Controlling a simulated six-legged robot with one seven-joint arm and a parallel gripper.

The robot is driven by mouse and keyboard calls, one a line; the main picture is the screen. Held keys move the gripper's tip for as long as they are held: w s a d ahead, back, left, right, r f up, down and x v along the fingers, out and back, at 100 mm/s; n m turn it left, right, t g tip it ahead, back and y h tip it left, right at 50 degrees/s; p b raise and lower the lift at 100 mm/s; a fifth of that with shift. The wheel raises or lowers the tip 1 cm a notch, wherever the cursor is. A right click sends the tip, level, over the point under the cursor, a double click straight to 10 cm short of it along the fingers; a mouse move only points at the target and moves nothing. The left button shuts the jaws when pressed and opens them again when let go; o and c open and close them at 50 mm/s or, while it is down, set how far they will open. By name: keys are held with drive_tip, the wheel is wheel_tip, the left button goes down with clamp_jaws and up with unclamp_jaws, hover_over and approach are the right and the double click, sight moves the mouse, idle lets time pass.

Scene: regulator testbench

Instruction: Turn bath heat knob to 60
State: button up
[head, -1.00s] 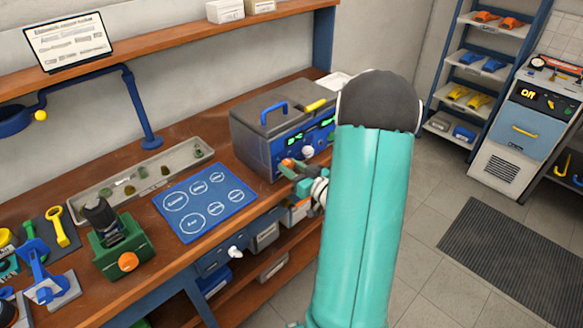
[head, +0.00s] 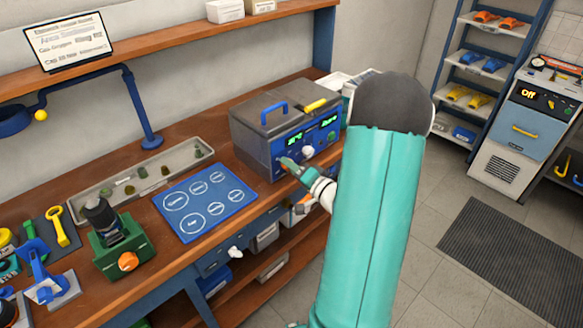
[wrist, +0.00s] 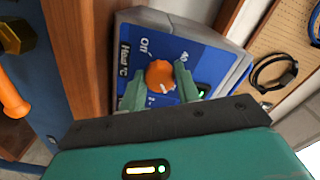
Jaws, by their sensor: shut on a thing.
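The bath (head: 262,137) is a grey box with a blue front panel and green lit displays, standing on the bench. Its orange heat knob (wrist: 160,74) shows in the wrist view on the blue panel, beside the printed words "Off" and "Heat °C". A white mark shows on the knob's lower edge; I cannot read its exact setting. My gripper (wrist: 159,87) has one green finger on each side of the knob and is shut on it. In the head view my gripper (head: 287,163) is at the panel's lower left and mostly covers the knob.
A white knob (head: 308,152) sits on the panel to the right of my gripper. A blue mat (head: 205,203) with printed circles and a grey parts tray (head: 103,183) lie left of the bath. A green fixture (head: 122,250) stands at the bench's front.

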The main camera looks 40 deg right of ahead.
drive_tip(key=m, duration=0.4)
drive_tip(key=shift+m, duration=0.3)
drive_tip(key=m, duration=0.3)
drive_tip(key=shift+m, duration=0.4)
drive_tip(key=m, duration=0.4)
drive_tip(key=shift+m, duration=2.1)
drive_tip(key=o, duration=1)
drive_tip(key=s, duration=1.4)
drive_tip(key=shift+d, duration=0.2)
